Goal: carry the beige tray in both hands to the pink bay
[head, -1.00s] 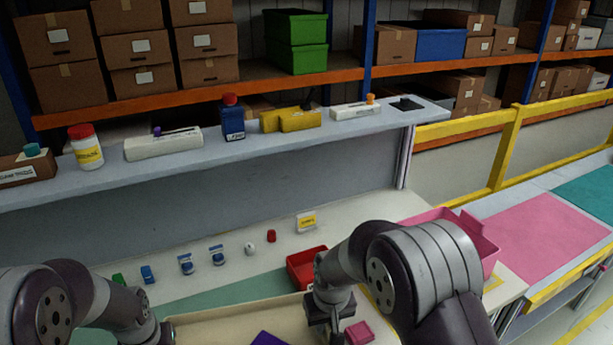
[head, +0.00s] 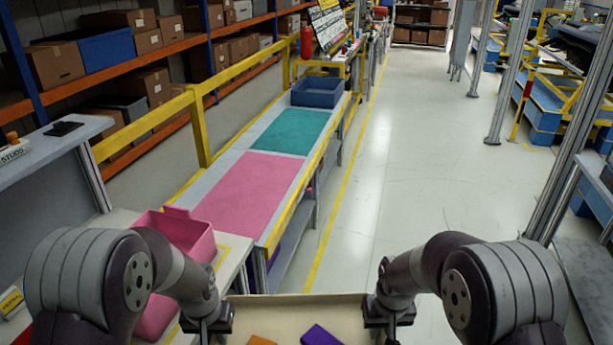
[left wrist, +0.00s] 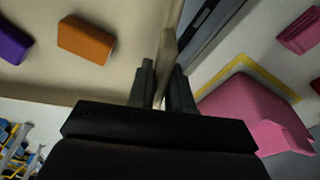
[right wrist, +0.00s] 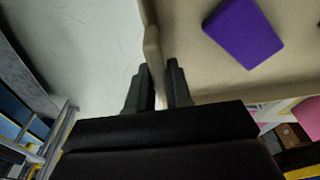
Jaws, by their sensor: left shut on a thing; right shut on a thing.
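The beige tray (head: 290,312) is at the bottom of the head view, with an orange block (head: 262,340) and a purple block (head: 320,336) in it. My left gripper (head: 208,322) is shut on the tray's left wall; the left wrist view shows the wall between its fingers (left wrist: 163,88). My right gripper (head: 388,316) is shut on the right wall, also seen between the fingers in the right wrist view (right wrist: 158,88). The pink bay (head: 248,192) is a flat pink area on the long bench ahead, left of centre. It is empty.
A teal bay (head: 290,131) and a blue crate (head: 319,92) lie beyond the pink bay. A pink bin (head: 180,235) stands on the workbench at left. A yellow rail (head: 150,120) runs behind the bench. Open floor (head: 410,170) lies to the right.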

